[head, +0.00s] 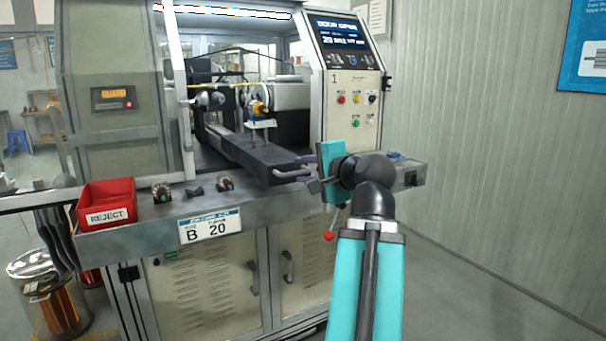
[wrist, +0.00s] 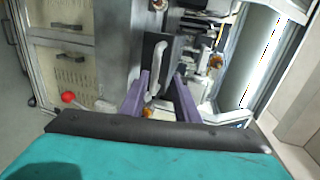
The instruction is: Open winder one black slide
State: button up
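The black slide (head: 262,152) is a long dark bar running from inside winder one (head: 345,95) toward its front ledge. A pale handle (head: 290,174) is on its front end. In the wrist view the slide (wrist: 146,48) lies beyond my fingers, and the handle (wrist: 157,58) shows between and just past the fingertips, nearer the left one. My gripper (head: 304,172) is at the slide's front end, with its purple fingers apart. The wrist view also shows the gripper (wrist: 161,74) open around the handle's near end. I cannot tell whether either finger touches it.
A red REJECT bin (head: 108,203) and several small parts (head: 194,192) sit on the front ledge (head: 150,220), left of the slide. A copper-coloured spool (head: 48,285) stands on the floor at left. The floor at right is clear.

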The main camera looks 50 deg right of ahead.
jog(key=shift+b+v, duration=1.2)
jog(key=shift+v, duration=1.75)
